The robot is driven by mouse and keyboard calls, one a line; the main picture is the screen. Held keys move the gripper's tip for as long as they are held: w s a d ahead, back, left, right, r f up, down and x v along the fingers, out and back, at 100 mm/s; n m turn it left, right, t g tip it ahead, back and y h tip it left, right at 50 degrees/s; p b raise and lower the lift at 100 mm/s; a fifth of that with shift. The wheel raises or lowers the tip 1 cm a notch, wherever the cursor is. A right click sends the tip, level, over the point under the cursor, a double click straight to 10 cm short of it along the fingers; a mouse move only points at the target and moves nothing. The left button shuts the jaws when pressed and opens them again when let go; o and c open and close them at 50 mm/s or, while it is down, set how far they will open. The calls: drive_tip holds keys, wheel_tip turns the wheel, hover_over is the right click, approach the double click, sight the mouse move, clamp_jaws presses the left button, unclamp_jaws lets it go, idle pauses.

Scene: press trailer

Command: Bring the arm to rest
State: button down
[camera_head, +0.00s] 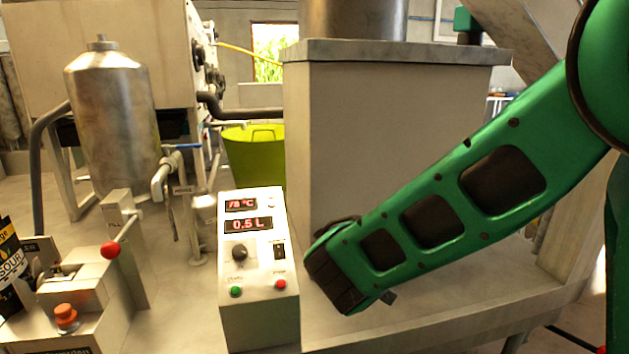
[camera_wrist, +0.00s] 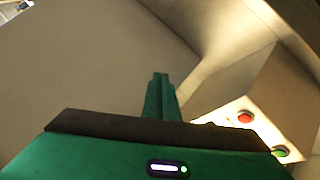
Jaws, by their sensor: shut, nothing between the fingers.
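My green arm (camera_head: 440,205) reaches in from the right in the head view, and its dark lower end is beside the control box (camera_head: 258,318), over the trailer's worktop. My gripper (camera_wrist: 160,80) shows in the wrist view as narrow green fingers pressed together, with nothing between them. In the head view the fingers are mostly hidden behind the arm's end. The control box has red displays, a black knob, a green button (camera_head: 236,291) and a red button (camera_head: 281,284). In the wrist view its red (camera_wrist: 245,117) and green (camera_wrist: 280,151) buttons lie right of the fingers.
A large grey block (camera_head: 390,130) stands behind the arm. A steel tank (camera_head: 112,120) and a red-knobbed lever (camera_head: 110,250) are at left, with an orange button (camera_head: 66,317) in front. A lime bucket (camera_head: 255,165) stands behind. Bare worktop (camera_head: 430,325) lies below the arm.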

drive_tip(key=s+d+m+g+h, duration=0.1)
drive_tip(key=s+d+m+g, duration=0.3)
drive_tip(key=d, duration=0.9)
drive_tip(key=s+d+m+g+h, duration=0.1)
drive_tip(key=s+d+m+g, duration=0.15)
drive_tip(key=s+d, duration=0.7)
drive_tip(key=s+d+m+g+y, duration=0.2)
drive_tip(key=s+d, duration=0.3)
drive_tip(key=s, duration=0.5)
drive_tip(key=s+d+m+g+y, duration=0.1)
drive_tip(key=s+d+m, duration=0.4)
drive_tip(key=s, duration=0.5)
drive_tip(key=shift+s+d+r+g+y, duration=0.25)
drive_tip(key=shift+g+y, duration=0.15)
drive_tip(key=shift+g, duration=0.35)
drive_tip(key=shift+w+f, duration=0.25)
drive_tip(key=shift+w, duration=0.4)
